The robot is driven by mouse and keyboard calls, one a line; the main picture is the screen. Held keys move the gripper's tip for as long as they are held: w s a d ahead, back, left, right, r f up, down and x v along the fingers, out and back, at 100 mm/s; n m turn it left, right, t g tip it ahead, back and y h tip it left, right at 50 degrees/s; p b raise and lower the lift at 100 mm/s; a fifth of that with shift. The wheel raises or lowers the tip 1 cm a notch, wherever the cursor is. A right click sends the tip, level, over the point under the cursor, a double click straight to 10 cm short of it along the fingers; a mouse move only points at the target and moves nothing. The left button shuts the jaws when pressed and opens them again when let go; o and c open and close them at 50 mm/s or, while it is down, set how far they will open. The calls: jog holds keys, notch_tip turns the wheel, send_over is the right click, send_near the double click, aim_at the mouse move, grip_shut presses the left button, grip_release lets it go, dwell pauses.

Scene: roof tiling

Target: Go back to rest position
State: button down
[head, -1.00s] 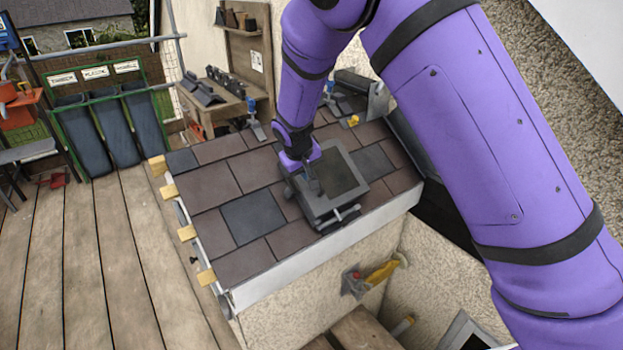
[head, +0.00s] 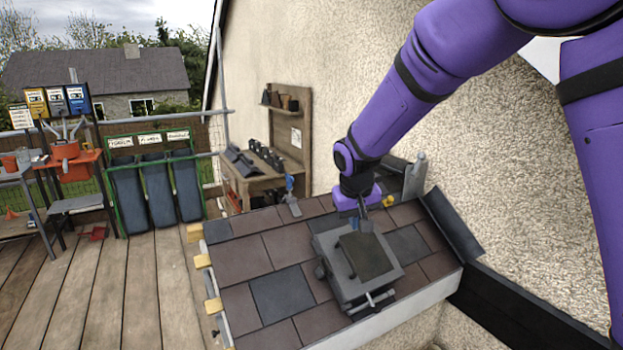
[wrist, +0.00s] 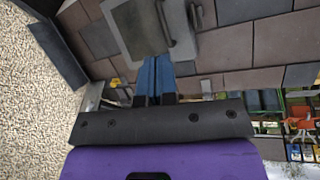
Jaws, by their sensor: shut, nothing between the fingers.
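My gripper (head: 362,213) is at the end of my purple arm, over the tiled roof (head: 235,262) and at the back edge of a grey roof window (head: 357,290). In the wrist view the gripper's blue fingers (wrist: 155,80) are closed together with nothing between them. The roof window (wrist: 150,28) lies just past the fingertips. It has a dark pane and a handle bar at its front. I cannot tell whether the fingertips touch its frame.
A wooden workbench (head: 262,178) with dark tiles stands behind the roof by the rough wall (head: 520,215). Green-framed bins (head: 157,190) and an orange stand (head: 68,160) are at the left. The plank deck (head: 130,290) is mostly clear.

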jog(key=s+d+r+m+y, duration=0.1)
jog(key=s+d+r, duration=0.6)
jog(key=d+r, duration=0.2)
jog(key=s+d+r, duration=0.2)
jog(key=s+d, duration=0.1)
jog(key=s, duration=0.6)
jog(key=s+d+r+m+t, duration=0.1)
jog(key=s+d, duration=0.3)
jog(key=s, duration=0.4)
jog(key=s+d+r+t, duration=0.1)
jog(key=s+d+r, duration=0.2)
jog(key=s, duration=0.6)
jog(key=shift+s+d+r+m, duration=0.25)
jog(key=shift+s+d+m, duration=0.05)
jog(key=shift+d, duration=0.2)
